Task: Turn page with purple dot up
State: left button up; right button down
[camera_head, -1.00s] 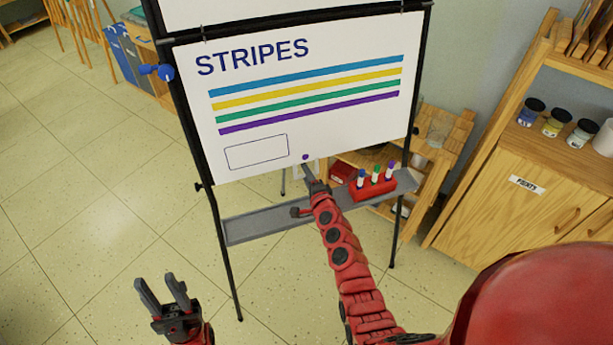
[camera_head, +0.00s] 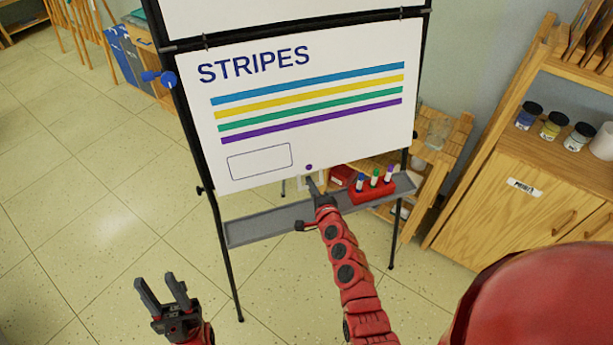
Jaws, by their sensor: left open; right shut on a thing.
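The page (camera_head: 345,140) headed STRIPES hangs on the flip chart easel, with blue, yellow, green and purple stripes and an empty outlined box. A small purple dot (camera_head: 309,167) sits at its bottom edge. My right gripper (camera_head: 309,182) is at the bottom edge just below the dot, shut on the page at a small pale tab there; its fingertips are small and partly hidden. My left gripper (camera_head: 163,293) is open and empty, low at the left over the floor, away from the page.
A grey tray (camera_head: 262,226) runs below the page, with a red holder (camera_head: 371,193) of several markers at its right. The edge of another page (camera_head: 260,12) shows above the top bar. A wooden cabinet (camera_head: 510,190) with paint jars stands at the right.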

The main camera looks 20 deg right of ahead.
jog(key=shift+s+d+r+p, duration=0.1)
jog(key=shift+s+r+p, duration=0.15)
jog(key=shift+s, duration=0.6)
jog(key=shift+s+r+p, duration=0.15)
jog(key=shift+s+r, duration=0.25)
jog(key=shift+s, duration=0.45)
jog(key=shift+s+d+r+p, duration=0.1)
jog(key=shift+s+r+p, duration=0.15)
jog(key=shift+s, duration=0.6)
jog(key=s+r+p, duration=0.1)
jog(key=s+r, duration=0.3)
jog(key=s, duration=0.4)
jog(key=shift+d+r+p, duration=0.2)
jog(key=shift+r+p, duration=0.2)
jog(key=shift+s, duration=0.1)
